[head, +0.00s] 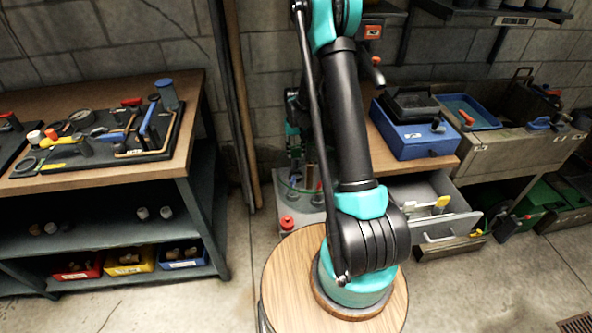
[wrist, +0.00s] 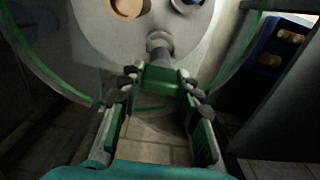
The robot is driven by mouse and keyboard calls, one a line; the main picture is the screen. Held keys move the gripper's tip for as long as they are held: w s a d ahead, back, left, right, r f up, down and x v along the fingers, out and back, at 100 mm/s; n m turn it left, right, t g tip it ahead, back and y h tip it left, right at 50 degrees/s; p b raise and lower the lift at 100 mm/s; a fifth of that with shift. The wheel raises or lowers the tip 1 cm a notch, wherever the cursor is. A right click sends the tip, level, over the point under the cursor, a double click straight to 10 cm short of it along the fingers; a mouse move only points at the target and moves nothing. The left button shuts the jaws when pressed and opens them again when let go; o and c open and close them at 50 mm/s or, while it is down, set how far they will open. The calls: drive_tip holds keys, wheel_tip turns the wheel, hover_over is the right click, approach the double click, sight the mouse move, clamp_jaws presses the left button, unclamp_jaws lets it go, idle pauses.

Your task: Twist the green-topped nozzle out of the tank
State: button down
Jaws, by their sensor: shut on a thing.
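In the wrist view the green-topped nozzle (wrist: 160,78) sits between the fingertips of my gripper (wrist: 160,90). My gripper is shut on its green top. A short grey stem (wrist: 158,45) runs from the green top to a round grey face, which appears to be the tank (wrist: 95,35). I cannot tell how far the stem sits in it. In the head view a grey tank-like body (head: 300,190) shows behind my arm. My arm hides the nozzle there, and my gripper is hardly visible.
A red-topped knob (head: 287,222) stands near the tank. An open drawer (head: 432,208) juts out at right, below a blue box (head: 412,138). A workbench (head: 180,165) with tools stands at left. Poles (head: 240,120) lean on the wall. Floor between is clear.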

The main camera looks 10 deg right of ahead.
wheel_tip(320, 180, up, 12)
drive_tip(key=shift+f, duration=0.15)
idle(0.8)
drive_tip(key=shift+s, duration=0.15)
